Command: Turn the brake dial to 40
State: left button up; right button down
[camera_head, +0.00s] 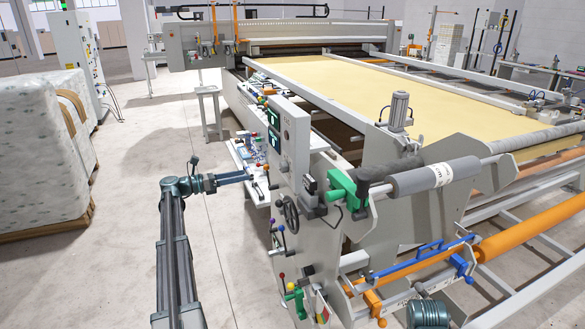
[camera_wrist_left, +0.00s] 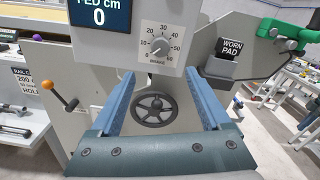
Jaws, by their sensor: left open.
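The brake dial (camera_wrist_left: 161,46) is a small round knob on a grey panel in the left wrist view, with a printed scale from 0 to 60 and the word BRAKE below. Its pointer is too small to read with certainty. My left gripper (camera_wrist_left: 160,76) is open and empty; its two blue fingers stand on either side of the view, below and apart from the dial. In the head view my left gripper (camera_head: 251,177) reaches right towards the machine's control post. The dial cannot be made out clearly there. My right gripper is not in view.
A dark handwheel (camera_wrist_left: 155,107) shows between the fingers, below the dial. A display (camera_wrist_left: 97,14) reading 0 is at upper left, an orange-knobbed lever (camera_wrist_left: 71,104) at left, and a black block labelled WORN PAD (camera_wrist_left: 219,68) at right. Open floor (camera_head: 130,240) lies left of the machine.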

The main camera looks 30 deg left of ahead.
aim_at(281, 167)
pick_arm(q)
jog(key=x, duration=1.3)
jog(key=shift+w+d+r, duration=0.1)
jog(key=shift+w+d, duration=0.15)
jog(key=shift+w, duration=0.1)
grip_shut()
